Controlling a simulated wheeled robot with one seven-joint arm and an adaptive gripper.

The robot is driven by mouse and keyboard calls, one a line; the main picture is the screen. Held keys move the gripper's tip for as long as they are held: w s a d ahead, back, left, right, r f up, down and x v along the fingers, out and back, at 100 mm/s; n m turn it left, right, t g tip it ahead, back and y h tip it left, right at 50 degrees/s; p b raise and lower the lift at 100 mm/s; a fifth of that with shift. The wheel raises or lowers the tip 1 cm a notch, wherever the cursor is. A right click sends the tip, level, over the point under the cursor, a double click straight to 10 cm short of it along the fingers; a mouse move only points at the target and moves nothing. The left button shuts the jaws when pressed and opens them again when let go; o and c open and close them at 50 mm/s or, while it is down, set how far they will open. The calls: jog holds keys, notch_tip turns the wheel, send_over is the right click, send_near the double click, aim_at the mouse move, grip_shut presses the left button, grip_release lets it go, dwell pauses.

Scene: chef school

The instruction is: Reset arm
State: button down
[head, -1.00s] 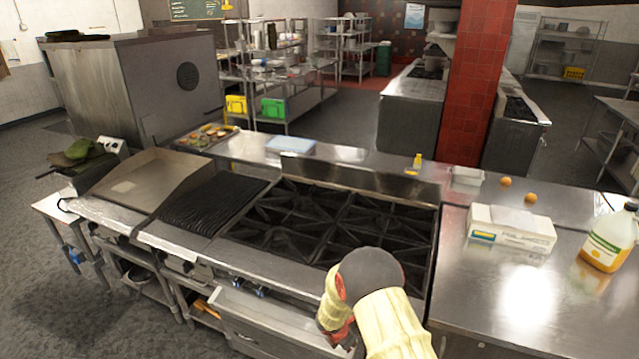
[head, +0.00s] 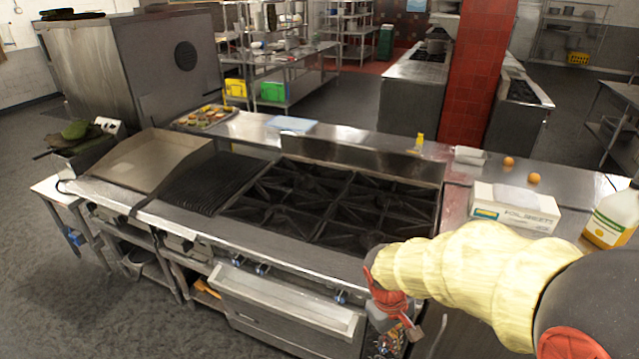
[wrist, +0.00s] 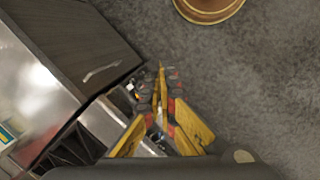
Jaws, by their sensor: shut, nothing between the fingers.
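My arm in its pale yellow sleeve reaches in from the right edge of the head view, with a red wrist part at its left end. My gripper (head: 396,342) hangs below that wrist, low in the head view, in front of the stove's front right corner. In the wrist view my gripper (wrist: 161,90) shows its yellow and red-grey fingers together at the tips, with nothing held. Grey floor and the edge of a steel unit lie beyond the fingertips.
The stove (head: 330,205) with black grates stands left of my arm, its front handle (head: 290,300) jutting out. A round brown object (wrist: 208,8) is on the floor. Open floor lies at left.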

jog(key=s+d+r+m+t+y+b, duration=0.1)
jog(key=s+r+m+t+b, duration=0.4)
jog(key=s+r, duration=0.7)
jog(key=shift+s+d+t+y+b, duration=0.25)
jog(key=shift+s+t+y+b, duration=0.15)
jog(key=shift+s+y+b, duration=0.3)
jog(key=shift+r, duration=0.1)
